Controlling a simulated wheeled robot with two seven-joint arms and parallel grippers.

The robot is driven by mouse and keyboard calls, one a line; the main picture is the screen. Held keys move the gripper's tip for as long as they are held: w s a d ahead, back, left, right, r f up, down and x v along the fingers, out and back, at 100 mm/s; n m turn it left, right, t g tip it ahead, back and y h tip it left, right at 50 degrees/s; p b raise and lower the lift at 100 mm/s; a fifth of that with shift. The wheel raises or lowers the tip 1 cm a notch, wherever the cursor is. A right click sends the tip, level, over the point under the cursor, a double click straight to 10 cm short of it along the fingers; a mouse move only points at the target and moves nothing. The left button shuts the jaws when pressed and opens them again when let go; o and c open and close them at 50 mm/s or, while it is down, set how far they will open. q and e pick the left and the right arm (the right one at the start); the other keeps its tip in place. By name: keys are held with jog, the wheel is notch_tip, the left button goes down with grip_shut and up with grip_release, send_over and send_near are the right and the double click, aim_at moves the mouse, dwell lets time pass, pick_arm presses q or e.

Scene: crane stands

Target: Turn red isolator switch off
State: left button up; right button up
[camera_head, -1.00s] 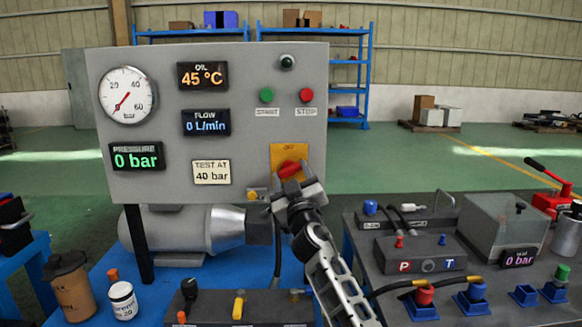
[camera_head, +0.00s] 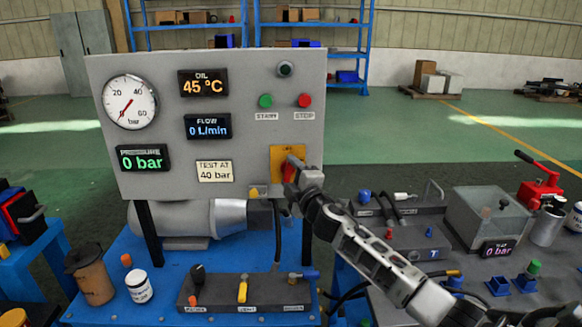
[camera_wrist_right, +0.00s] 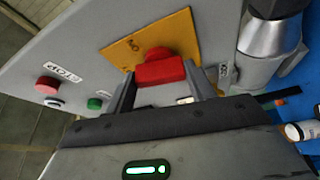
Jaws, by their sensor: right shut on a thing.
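The red isolator switch (camera_head: 289,173) sits on a yellow plate (camera_head: 278,152) at the lower right of the grey panel (camera_head: 240,130). My right gripper (camera_head: 296,170) is at the switch and partly hides it in the head view. In the right wrist view, the red handle (camera_wrist_right: 160,72) lies between the two fingers of my right gripper (camera_wrist_right: 163,84), which is shut on it. The plate's lettering is too small to read clearly. My left gripper is in neither current view.
The panel carries a pressure gauge (camera_head: 129,102), displays, a green button (camera_head: 265,101) and a red stop button (camera_head: 304,100). A low valve block (camera_head: 248,293) stands in front. A bench with hydraulic parts and a clear box (camera_head: 488,218) is at right.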

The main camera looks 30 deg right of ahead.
jog(key=shift+r+n+g, duration=0.1)
jog(key=shift+n+g, duration=0.3)
jog(key=shift+n, duration=0.7)
jog(key=o, duration=1)
jog(key=shift+s+a+b, duration=0.4)
jog(key=shift+s, duration=2.2)
jog(key=shift+s+a+b, duration=0.4)
jog(key=shift+s+a, duration=0.05)
jog(key=shift+s, duration=2.2)
jog(key=shift+s+a+b, duration=0.4)
jog(key=shift+s, duration=2.2)
